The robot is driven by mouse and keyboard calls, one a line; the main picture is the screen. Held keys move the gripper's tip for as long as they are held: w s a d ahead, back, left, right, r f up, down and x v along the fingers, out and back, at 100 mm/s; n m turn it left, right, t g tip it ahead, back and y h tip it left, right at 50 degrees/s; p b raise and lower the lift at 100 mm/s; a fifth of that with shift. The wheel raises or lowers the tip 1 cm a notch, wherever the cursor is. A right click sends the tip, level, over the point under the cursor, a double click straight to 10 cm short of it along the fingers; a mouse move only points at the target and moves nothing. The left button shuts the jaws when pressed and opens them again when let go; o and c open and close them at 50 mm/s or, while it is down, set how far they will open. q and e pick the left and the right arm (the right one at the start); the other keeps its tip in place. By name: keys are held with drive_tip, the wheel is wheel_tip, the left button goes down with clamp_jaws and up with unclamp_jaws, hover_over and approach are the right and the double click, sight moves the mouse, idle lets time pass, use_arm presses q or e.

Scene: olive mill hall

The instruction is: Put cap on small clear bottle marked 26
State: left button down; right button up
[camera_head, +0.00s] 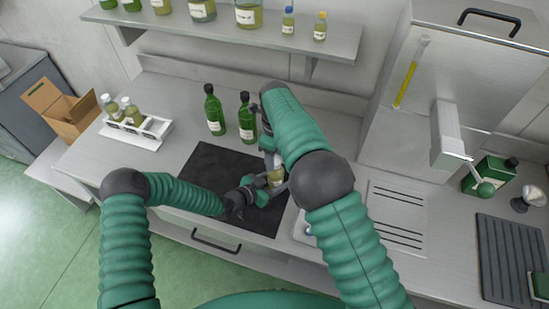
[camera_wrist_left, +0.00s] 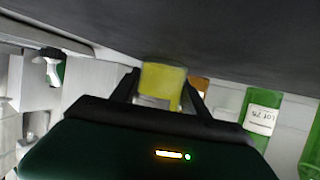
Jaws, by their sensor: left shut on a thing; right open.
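A small clear bottle with yellow-green liquid (camera_head: 276,179) is over the dark mat. My left gripper (camera_head: 262,189) is shut on it. In the left wrist view the bottle (camera_wrist_left: 162,84) sits between the fingers of my left gripper (camera_wrist_left: 165,98), with part of a pale label showing. The number on it cannot be read. My right gripper (camera_head: 272,162) is open and close above the bottle, partly hidden by my right arm. I cannot make out a loose cap, and the bottle's top is hidden.
A dark mat (camera_head: 205,170) lies on the steel counter. Two green bottles (camera_head: 214,112) (camera_head: 247,122) stand behind it. A white rack (camera_head: 150,139) with two small bottles is at left, near a cardboard box (camera_head: 62,110). A shelf (camera_head: 240,35) holds several bottles above. A drainer (camera_head: 400,218) is at right.

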wheel_tip(320, 180, up, 3)
drive_tip(key=shift+c, duration=0.3)
